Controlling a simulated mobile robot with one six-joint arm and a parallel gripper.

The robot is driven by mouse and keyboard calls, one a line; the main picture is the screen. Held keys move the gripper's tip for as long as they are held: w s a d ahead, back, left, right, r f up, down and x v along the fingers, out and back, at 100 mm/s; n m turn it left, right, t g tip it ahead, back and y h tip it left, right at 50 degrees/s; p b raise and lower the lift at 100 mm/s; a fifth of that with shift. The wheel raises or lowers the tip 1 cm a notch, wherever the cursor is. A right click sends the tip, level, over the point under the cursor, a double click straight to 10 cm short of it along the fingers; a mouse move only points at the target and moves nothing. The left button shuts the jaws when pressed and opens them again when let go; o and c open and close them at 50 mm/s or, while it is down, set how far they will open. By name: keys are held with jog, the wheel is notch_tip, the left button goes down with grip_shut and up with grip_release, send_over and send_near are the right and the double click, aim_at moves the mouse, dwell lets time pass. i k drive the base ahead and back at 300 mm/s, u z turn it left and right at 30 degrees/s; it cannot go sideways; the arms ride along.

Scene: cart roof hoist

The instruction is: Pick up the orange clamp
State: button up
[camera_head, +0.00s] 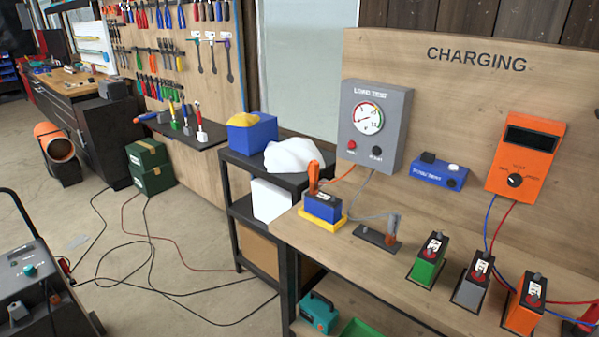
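The orange clamp (314,177) stands upright at the top of a blue battery (323,208), on the left end of the charging bench. An orange cable runs from near it toward the grey load tester (376,125) on the back board. The battery sits on a yellow base (322,221). A grey clamp (393,222) stands on a dark plate (377,238) to the right, with a grey cable. Whether the orange clamp grips a battery terminal is too small to tell. My gripper is not in view.
Green, grey and orange batteries (428,260) stand along the bench's right part. An orange meter (525,157) and a blue box (439,172) are on the board. A black shelf (232,158) adjoins the bench's left. Cables (150,245) cross the open floor at left.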

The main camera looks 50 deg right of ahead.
aim_at(313, 168)
jog(key=z, duration=0.15)
jog(key=i, duration=1.2)
jog(key=z, duration=0.4)
